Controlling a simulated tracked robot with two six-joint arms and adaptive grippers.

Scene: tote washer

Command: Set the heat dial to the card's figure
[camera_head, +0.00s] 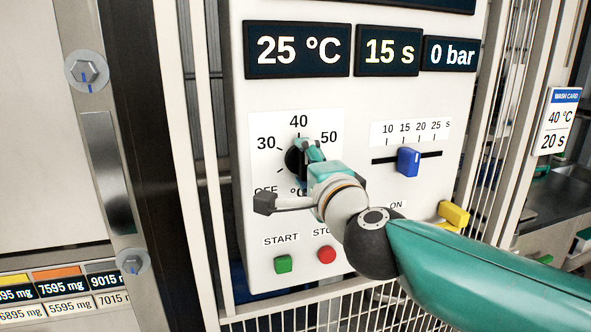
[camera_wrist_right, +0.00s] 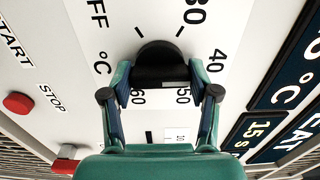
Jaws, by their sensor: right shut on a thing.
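The black heat dial (camera_head: 293,160) is on the white control panel, in a printed scale with 30, 40, 50 and OFF showing in the head view. In the wrist view the dial (camera_wrist_right: 158,55) sits between the fingers. My right gripper (camera_head: 308,150) is shut on the dial, with one finger on each side (camera_wrist_right: 161,88). It hides part of the dial and scale in the head view, and I cannot tell where the pointer is. The temperature display (camera_head: 297,50) reads 25 °C. The wash card (camera_head: 557,121) at the right reads 40 °C and 20 s. My left gripper is not in view.
A blue slider (camera_head: 408,161) stands near 15 on its time scale. The green START button (camera_head: 283,264) and red STOP button (camera_head: 327,255) are below the dial. A yellow handle (camera_head: 453,214) is at the panel's lower right, close to my right arm.

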